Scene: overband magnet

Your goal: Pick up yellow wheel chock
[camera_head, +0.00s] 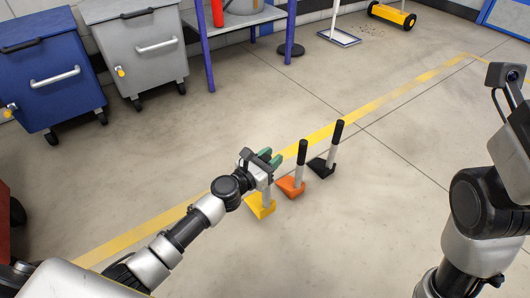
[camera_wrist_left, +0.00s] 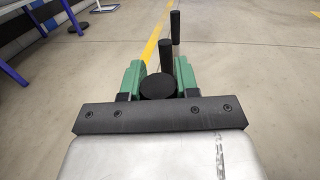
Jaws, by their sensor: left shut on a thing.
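The yellow wheel chock (camera_head: 261,207) is on or just above the floor at the near end of a row of chocks; I cannot tell if it touches. Its upright handle rises into my left gripper (camera_head: 268,159), whose green fingers are shut on it. In the left wrist view the round black handle top (camera_wrist_left: 157,87) sits between the green fingers; the chock's base is hidden there. My right arm shows at the right, but its gripper is not in view.
An orange chock (camera_head: 290,187) and a black chock (camera_head: 321,168) with upright black-gripped handles stand close beside it. A yellow floor line (camera_head: 365,110) runs past them. Blue (camera_head: 50,75) and grey (camera_head: 140,55) wheeled bins stand at the back left. The floor in front is clear.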

